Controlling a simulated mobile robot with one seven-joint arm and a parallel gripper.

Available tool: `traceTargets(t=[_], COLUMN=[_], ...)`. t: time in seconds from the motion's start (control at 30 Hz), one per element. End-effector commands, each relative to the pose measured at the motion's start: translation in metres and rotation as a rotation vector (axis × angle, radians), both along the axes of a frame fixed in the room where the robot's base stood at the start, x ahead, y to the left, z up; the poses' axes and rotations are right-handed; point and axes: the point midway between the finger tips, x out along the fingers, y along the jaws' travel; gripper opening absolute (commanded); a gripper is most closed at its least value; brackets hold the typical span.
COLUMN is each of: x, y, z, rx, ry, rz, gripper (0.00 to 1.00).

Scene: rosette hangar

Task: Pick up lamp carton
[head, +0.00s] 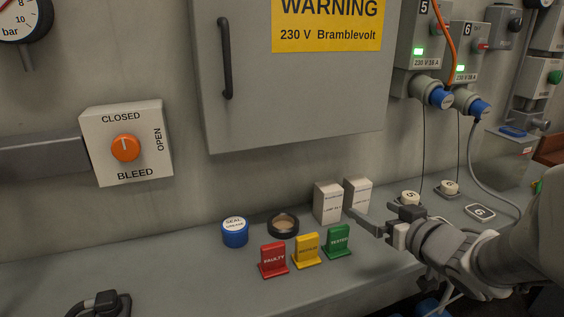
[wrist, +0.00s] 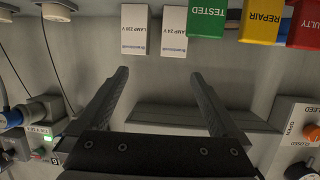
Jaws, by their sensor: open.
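Two white lamp cartons stand side by side on the bench against the wall. The left one in the head view (head: 328,203) reads LAMP 24 V in the wrist view (wrist: 173,32). The right one in the head view (head: 357,193) reads LAMP 230 V in the wrist view (wrist: 134,32). My gripper (head: 362,211) is open and empty, close to the cartons at their right front. In the wrist view, both cartons lie beyond the spread fingertips (wrist: 160,75), not between them.
Red FAULTY (head: 273,260), yellow REPAIR (head: 307,251) and green TESTED (head: 337,241) tags stand in front of the cartons. A blue seal tin (head: 235,232) and a dark tape roll (head: 283,224) are left. A grey cabinet (head: 290,100) hangs above. The front left bench is mostly clear.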

Motion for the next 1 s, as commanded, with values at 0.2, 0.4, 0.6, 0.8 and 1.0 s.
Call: traceTargets(t=[0.2, 0.4, 0.6, 0.8, 1.0], x=[-0.007, 0.004, 0.016, 0.027, 0.037], y=[0.012, 0.016, 0.021, 0.024, 0.027], z=[-0.003, -0.003, -0.008, -0.010, -0.013], rx=[-0.016, -0.012, -0.014, -0.011, -0.012], ry=[-0.007, -0.006, -0.003, -0.005, -0.007], rz=[0.080, 0.085, 0.082, 0.084, 0.084], gripper=[1.00, 1.00, 1.00, 1.00, 1.00])
